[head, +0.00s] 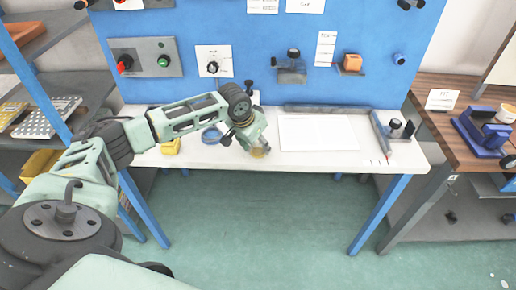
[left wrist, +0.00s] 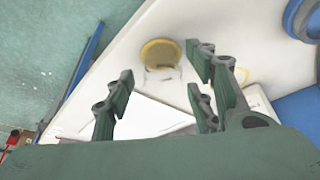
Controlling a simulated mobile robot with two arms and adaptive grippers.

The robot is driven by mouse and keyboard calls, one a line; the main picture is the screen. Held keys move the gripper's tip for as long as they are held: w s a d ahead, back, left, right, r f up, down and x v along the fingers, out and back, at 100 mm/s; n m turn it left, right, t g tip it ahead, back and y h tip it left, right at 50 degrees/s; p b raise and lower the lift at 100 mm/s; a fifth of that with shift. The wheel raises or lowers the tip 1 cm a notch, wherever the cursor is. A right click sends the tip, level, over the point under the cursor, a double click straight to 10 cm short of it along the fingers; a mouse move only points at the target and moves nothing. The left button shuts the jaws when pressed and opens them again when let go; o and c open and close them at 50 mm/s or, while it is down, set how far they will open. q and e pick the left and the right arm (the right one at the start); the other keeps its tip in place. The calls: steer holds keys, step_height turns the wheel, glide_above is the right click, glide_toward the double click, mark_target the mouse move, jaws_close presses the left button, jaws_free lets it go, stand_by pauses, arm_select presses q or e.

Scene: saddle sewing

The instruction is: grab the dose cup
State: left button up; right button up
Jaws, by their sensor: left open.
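The dose cup (left wrist: 161,53) is a small clear cup with a yellow round part, near the edge of the white table in the left wrist view. In the head view the cup (head: 261,151) shows as a yellowish spot near the front edge, partly behind my left gripper (head: 250,140). In the left wrist view my left gripper (left wrist: 162,80) is open, its fingers spread apart with nothing held between them. The cup appears just beyond the fingertips. I cannot tell whether any finger touches it. My right gripper is not in view.
A white sheet (head: 318,133) lies on the table to the right of the cup. A blue ring (head: 211,136) and a yellow block (head: 171,146) lie to the left. A wooden bench (head: 435,84) is at the right.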

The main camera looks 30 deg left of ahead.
arm_select(q)
steer(key=c, duration=1.2)
steer(key=shift+r, duration=0.15)
